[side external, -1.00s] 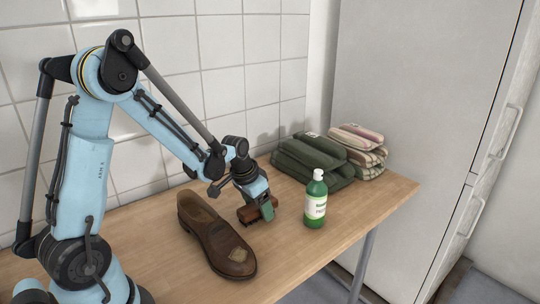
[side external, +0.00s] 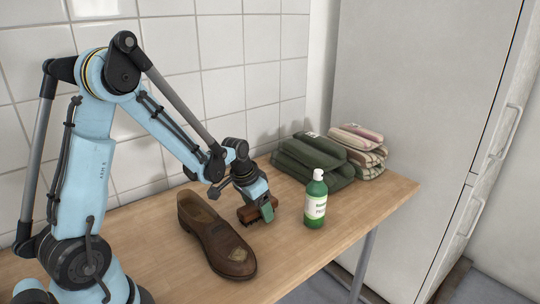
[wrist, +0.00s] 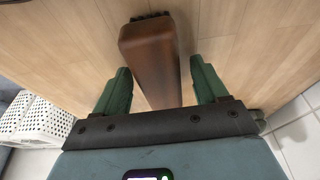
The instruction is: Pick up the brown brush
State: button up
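The brown brush (side external: 247,214) lies on the wooden table beneath my gripper (side external: 260,208), just right of the brown shoe's toe in the side view. In the wrist view the brush (wrist: 150,50) is a brown wooden block with dark bristles at its far end. It lies between the two green fingers of my gripper (wrist: 160,75). The fingers are apart, with a visible gap between the right finger and the brush. The left finger looks nearer to it; contact there is unclear. In the side view the near finger hides part of the brush.
The brown shoe (side external: 218,240) stands close to the left of the brush. A green bottle (side external: 315,200) with a white cap stands to the right. Folded green cloths (side external: 310,165) and striped cloths (side external: 358,148) lie farther back. The table (side external: 330,235) is clear in front of the bottle.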

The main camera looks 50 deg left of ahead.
jog(key=c, duration=1)
jog(key=shift+o, duration=0.2)
jog(key=shift+r, duration=0.15)
jog(key=shift+r, duration=0.5)
jog(key=r, duration=0.2)
jog(key=d+r, duration=0.1)
jog(key=r, duration=0.1)
jog(key=shift+s+d, duration=0.15)
jog(key=shift+s, duration=0.05)
jog(key=s+d+r, duration=0.2)
jog(key=d+r, duration=0.4)
jog(key=d, duration=0.4)
jog(key=shift+s+r, duration=0.15)
jog(key=shift+s, duration=0.2)
